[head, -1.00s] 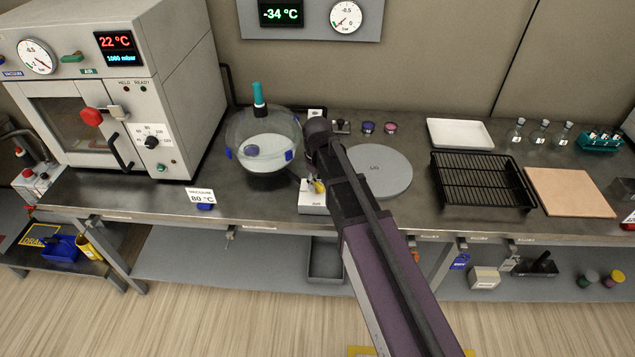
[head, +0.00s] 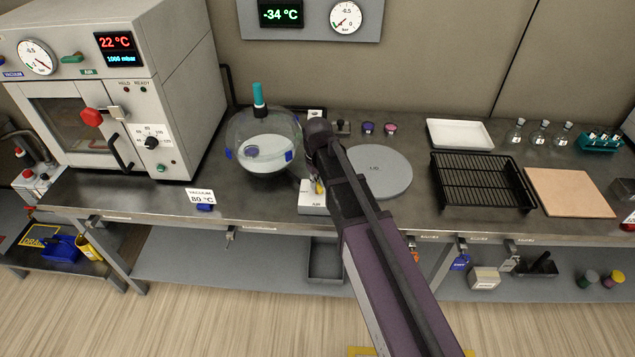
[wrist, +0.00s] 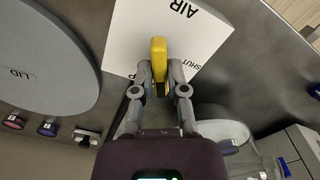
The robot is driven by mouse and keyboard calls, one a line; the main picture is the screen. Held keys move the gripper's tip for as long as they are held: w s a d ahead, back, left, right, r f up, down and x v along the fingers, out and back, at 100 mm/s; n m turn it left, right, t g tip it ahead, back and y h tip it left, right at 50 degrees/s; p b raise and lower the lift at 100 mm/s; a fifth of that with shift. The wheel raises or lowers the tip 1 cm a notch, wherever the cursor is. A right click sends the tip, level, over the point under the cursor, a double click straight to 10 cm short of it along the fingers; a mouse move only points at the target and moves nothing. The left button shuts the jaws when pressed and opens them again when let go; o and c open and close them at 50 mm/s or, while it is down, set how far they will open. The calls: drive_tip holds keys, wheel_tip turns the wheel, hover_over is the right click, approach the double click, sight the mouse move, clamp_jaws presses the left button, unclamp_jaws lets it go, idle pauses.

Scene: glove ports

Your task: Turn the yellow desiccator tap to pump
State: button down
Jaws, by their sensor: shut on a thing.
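The yellow tap handle (wrist: 158,58) stands on a white plate (wrist: 200,45) marked AIR and SHUT in the wrist view; a third marking beside the fingers is mostly hidden. My gripper (wrist: 159,76) is shut on the handle, with a finger on each side. The handle's free end points toward the AIR side of the plate, slightly off the word. In the head view the yellow handle (head: 319,187) shows as a small patch beside my wrist, above the white plate (head: 312,204). The glass desiccator (head: 264,142) with a teal-topped knob stands just left of it.
A grey round lid (head: 385,172) lies right of my arm. A black rack tray (head: 482,183) and a tan board (head: 568,192) lie further right. The vacuum oven (head: 185,70) stands at the left. A wall panel (head: 375,15) with a gauge hangs behind.

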drive_tip(key=m, duration=0.5)
drive_tip(key=shift+m, duration=0.4)
drive_tip(key=c, duration=0.7)
unclamp_jaws()
drive_tip(key=shift+o, duration=0.2)
